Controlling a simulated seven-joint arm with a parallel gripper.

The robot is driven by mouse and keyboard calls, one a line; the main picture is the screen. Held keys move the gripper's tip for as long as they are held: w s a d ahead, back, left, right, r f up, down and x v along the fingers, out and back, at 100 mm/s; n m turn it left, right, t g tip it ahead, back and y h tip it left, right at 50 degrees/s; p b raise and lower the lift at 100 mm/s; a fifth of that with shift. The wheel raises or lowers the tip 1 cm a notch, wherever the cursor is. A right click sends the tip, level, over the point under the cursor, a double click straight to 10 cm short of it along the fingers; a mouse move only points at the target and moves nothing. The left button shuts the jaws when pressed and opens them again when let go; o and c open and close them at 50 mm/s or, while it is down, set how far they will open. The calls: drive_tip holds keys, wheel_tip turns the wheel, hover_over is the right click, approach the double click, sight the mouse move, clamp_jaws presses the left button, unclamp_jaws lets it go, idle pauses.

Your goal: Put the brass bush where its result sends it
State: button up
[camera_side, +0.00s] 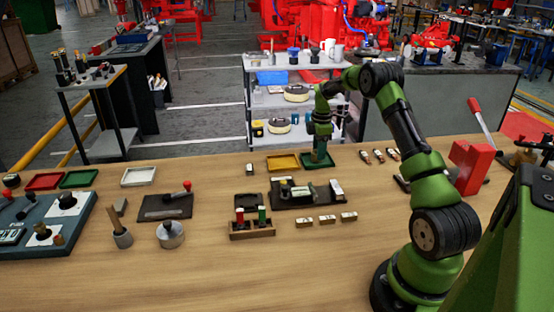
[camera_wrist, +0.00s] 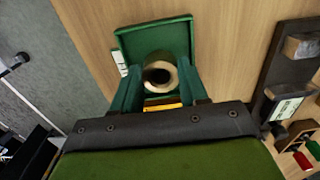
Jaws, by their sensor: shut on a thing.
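My gripper (camera_side: 318,153) is low over the small green tray (camera_side: 328,164) at the back of the bench. The green tray (camera_wrist: 150,34) lies around and beyond the bush in that view. I cannot tell whether the bush touches the tray floor. The bush is not distinguishable in the side view. The yellow tray (camera_side: 283,168) lies just left of the green one.
A dark fixture base (camera_side: 290,204) with a device and a pale block stands in front of the trays. A wooden rack (camera_side: 252,230) holds red and green-topped pieces. Several small blocks (camera_side: 327,219) lie nearby. Open bench lies toward the front.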

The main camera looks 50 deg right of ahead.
drive_tip(key=shift+f, duration=0.25)
drive_tip(key=o, duration=1.2)
drive_tip(key=shift+o, duration=0.2)
wheel_tip(320, 180, up, 7)
